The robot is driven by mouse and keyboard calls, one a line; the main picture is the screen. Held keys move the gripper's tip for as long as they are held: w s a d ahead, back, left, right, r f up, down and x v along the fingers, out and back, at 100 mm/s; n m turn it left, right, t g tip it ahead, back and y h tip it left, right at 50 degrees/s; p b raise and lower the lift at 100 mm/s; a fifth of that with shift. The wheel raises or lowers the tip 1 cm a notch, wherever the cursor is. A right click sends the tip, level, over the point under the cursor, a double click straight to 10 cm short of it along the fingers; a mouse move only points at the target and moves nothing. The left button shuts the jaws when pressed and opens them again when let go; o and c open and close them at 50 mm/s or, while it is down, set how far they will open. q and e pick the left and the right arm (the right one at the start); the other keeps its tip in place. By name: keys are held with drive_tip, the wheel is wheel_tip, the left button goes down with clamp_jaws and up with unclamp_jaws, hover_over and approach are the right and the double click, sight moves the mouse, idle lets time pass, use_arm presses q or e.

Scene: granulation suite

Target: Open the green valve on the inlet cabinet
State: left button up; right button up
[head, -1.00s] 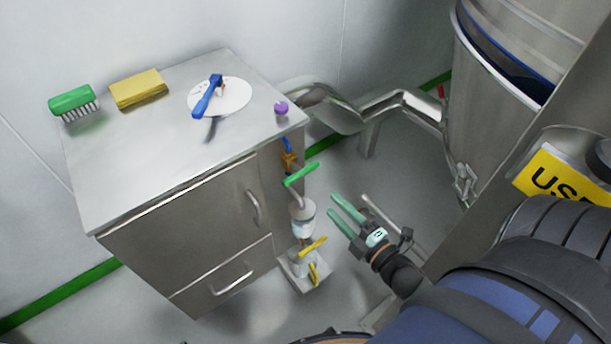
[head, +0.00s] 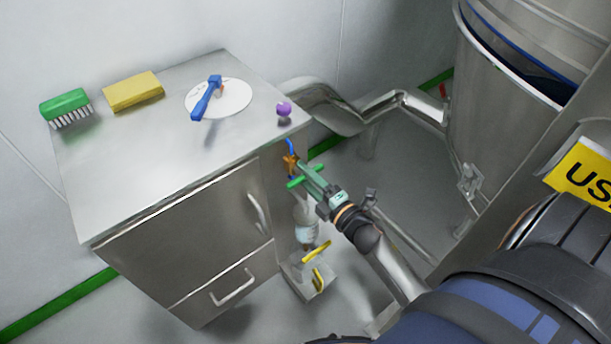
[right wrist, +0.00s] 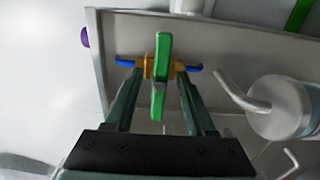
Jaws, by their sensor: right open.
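The inlet cabinet (head: 180,235) is a grey steel box at the left of the head view. On its right side sits a brass valve body (right wrist: 180,64) with a green lever handle (right wrist: 161,75). The green handle also shows in the head view (head: 296,183), partly covered by my right gripper (head: 311,180). In the right wrist view my right gripper (right wrist: 158,95) is open, and the green handle appears between its two fingers, with space on both sides. Whether it touches them cannot be told. My left gripper is not in view.
Yellow handles (head: 316,252) and a clear bottle (head: 306,226) sit below the green valve. A green brush (head: 66,104), yellow sponge (head: 133,91), white disc (head: 236,98) with a blue tool, and purple knob (head: 284,108) are on the cabinet top. A steel pipe (head: 330,112) runs behind.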

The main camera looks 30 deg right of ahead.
drive_tip(key=shift+w, duration=0.2)
clamp_jaws()
idle(0.4)
